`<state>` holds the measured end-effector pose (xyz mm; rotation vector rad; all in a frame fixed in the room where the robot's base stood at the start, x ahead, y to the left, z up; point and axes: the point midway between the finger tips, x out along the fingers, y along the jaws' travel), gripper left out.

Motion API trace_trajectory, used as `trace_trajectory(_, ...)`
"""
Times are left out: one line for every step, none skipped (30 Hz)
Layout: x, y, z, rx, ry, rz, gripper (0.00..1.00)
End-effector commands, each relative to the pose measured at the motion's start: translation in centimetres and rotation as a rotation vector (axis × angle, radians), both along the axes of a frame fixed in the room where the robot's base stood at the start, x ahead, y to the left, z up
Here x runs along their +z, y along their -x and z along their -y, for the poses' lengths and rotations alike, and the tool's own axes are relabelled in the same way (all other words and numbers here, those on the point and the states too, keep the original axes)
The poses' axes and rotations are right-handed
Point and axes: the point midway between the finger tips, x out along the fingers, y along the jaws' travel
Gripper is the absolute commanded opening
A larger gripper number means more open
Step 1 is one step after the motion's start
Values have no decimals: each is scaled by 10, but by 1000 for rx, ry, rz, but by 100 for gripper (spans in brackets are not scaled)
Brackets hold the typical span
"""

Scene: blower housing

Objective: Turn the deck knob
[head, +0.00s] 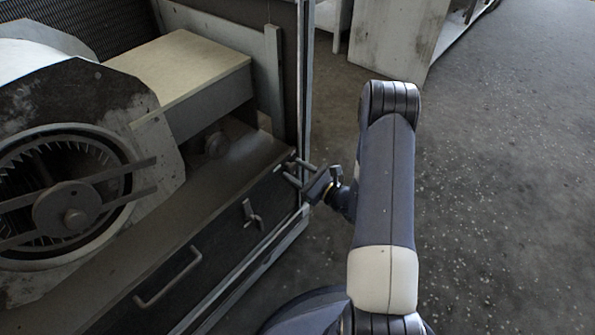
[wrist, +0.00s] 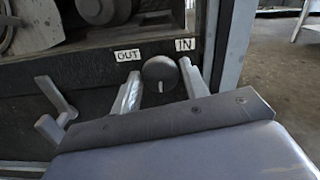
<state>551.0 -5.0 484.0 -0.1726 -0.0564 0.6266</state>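The deck knob (wrist: 160,72) is a dark round knob with a small white mark low on its face. It sits on the dark front panel between the OUT label (wrist: 127,55) and the IN label (wrist: 185,44). My gripper (wrist: 159,80) is open, with one light metal finger on each side of the knob. Gaps show between the fingers and the knob in the wrist view; I cannot tell whether the tips reach past its face. In the head view my gripper (head: 300,171) is at the right end of the panel, and the knob is hard to make out there.
A lever latch (head: 252,214) and a bar handle (head: 168,279) stick out of the panel left of my gripper. A blower wheel in a pale housing (head: 150,150) sits above. The cabinet's right post (head: 304,80) stands close by. Open floor (head: 500,180) lies to the right.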

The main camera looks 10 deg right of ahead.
Motion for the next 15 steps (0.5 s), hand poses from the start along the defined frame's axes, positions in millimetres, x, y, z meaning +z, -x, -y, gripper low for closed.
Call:
trace_trajectory(0, 0, 0, 0, 0, 0, 38)
trace_trajectory(0, 0, 0, 0, 0, 0, 36)
trace_trajectory(0, 0, 0, 0, 0, 0, 33)
trace_trajectory(0, 0, 0, 0, 0, 0, 30)
trace_trajectory(0, 0, 0, 0, 0, 0, 28)
trace_trajectory(0, 0, 0, 0, 0, 0, 24)
trace_trajectory(0, 0, 0, 0, 0, 0, 22)
trace_trajectory(0, 0, 0, 0, 0, 0, 19)
trace_trajectory(0, 0, 0, 0, 0, 0, 16)
trace_trajectory(0, 0, 0, 0, 0, 0, 14)
trace_trajectory(0, 0, 0, 0, 0, 0, 14)
trace_trajectory(0, 0, 0, 0, -1, -1, 14)
trace_trajectory(0, 0, 0, 0, -2, -1, 14)
trace_trajectory(0, 0, 0, 0, -3, -2, 14)
trace_trajectory(0, 0, 0, 0, -6, -5, 14)
